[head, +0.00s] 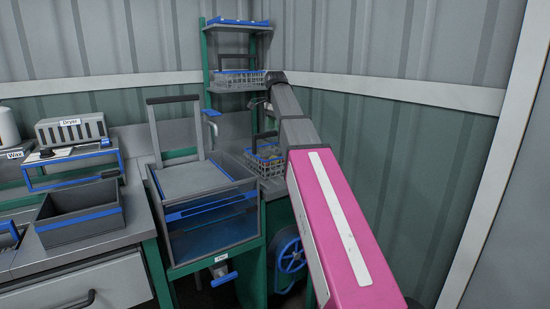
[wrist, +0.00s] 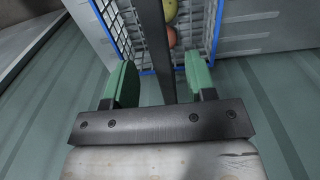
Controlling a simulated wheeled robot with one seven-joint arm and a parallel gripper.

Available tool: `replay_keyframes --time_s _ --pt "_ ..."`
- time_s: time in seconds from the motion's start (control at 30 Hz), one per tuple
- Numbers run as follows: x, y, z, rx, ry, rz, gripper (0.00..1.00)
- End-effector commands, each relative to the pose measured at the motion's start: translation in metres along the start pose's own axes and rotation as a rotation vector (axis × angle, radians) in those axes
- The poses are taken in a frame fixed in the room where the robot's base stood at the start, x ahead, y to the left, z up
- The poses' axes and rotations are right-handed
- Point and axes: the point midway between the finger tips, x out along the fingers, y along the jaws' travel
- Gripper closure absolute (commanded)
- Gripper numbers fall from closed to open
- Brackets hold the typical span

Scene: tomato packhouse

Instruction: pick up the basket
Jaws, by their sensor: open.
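A wire basket (head: 270,166) with a blue rim and a dark upright handle stands low on the bench in the corner, partly behind the wash tank. My gripper (head: 261,108) is above it, mostly hidden by my arm. In the wrist view the green fingers (wrist: 162,82) are open, with the dark handle bar (wrist: 153,42) running between them. The bar appears clear of both fingers. The basket's mesh and blue rim (wrist: 216,28) lie beyond, with a yellow-green and a reddish round item inside.
A second wire basket (head: 235,83) stands on the shelf above. The wash tank (head: 205,224), with a tall dark handle, is left of the basket. A grey bin (head: 80,216) and a dryer (head: 72,130) are farther left. A corrugated wall (head: 400,150) closes the right side.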

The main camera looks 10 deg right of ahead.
Motion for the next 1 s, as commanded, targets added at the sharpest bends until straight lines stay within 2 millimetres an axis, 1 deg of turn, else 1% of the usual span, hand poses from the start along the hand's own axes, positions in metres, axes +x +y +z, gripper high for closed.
replay_keyframes --time_s 0.3,0.4,0.57,0.6,0.67,0.7,0.73,0.77,1.0 --pt "0.041 0.0 0.001 0.0 -0.001 0.001 0.49" --pt "0.046 -0.001 0.001 0.0 0.0 0.0 0.49" --pt "0.046 -0.001 0.001 0.0 0.0 -0.001 0.49" --pt "0.046 -0.001 0.001 0.0 0.0 0.0 0.52" --pt "0.046 -0.001 0.001 0.0 0.0 0.0 0.72" --pt "0.046 -0.001 0.001 0.0 0.0 0.0 0.85" --pt "0.046 -0.001 0.001 0.0 0.0 0.0 0.94" --pt "0.046 -0.001 0.001 0.0 0.0 0.0 1.0" --pt "0.046 -0.001 0.001 0.0 0.0 0.0 1.0"
